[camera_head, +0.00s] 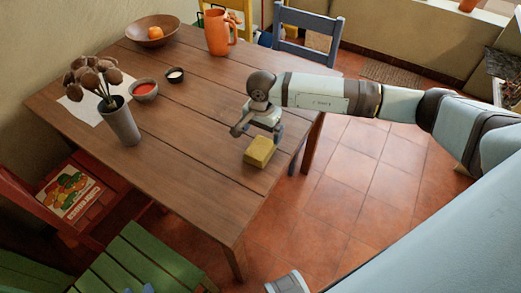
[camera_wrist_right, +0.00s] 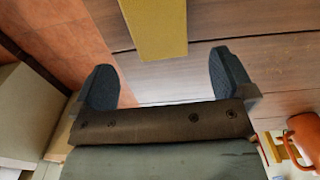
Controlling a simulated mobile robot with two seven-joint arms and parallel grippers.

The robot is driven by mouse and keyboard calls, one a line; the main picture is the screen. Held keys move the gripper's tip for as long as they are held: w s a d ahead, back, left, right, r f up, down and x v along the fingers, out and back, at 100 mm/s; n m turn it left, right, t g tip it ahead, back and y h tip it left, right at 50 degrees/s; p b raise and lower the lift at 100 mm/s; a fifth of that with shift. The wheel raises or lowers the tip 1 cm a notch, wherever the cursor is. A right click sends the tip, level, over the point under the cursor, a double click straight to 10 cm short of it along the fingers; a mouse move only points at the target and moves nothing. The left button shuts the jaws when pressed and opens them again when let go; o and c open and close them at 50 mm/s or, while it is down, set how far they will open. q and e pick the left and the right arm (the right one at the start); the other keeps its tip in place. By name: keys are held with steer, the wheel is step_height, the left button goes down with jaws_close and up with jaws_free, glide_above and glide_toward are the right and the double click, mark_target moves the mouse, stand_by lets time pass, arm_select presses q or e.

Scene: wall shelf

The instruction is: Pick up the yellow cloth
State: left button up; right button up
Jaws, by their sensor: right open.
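The yellow cloth (camera_head: 259,151) looks like a small folded block and lies on the wooden table (camera_head: 190,125) close to its right edge. My right gripper (camera_head: 263,134) is just behind the cloth in the head view, its fingers apart. In the right wrist view the cloth (camera_wrist_right: 153,28) is beyond the open fingertips (camera_wrist_right: 160,77), roughly centred between them, and its far end is cut off by the frame. A gap shows between the cloth and the fingers, and nothing is held. My left gripper is not in view.
A vase of dried flowers (camera_head: 120,121), small bowls (camera_head: 144,90), a wooden bowl (camera_head: 153,30) and an orange jug (camera_head: 217,33) stand on the table's far and left parts. Chairs surround it, including a blue one (camera_head: 306,54). The tabletop left of the cloth is clear.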

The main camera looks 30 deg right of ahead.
mark_target(262, 146)
steer(key=shift+s+f, duration=0.2)
steer(key=shift+f, duration=3.35)
steer(key=shift+a, duration=0.1)
steer(key=c, duration=0.9)
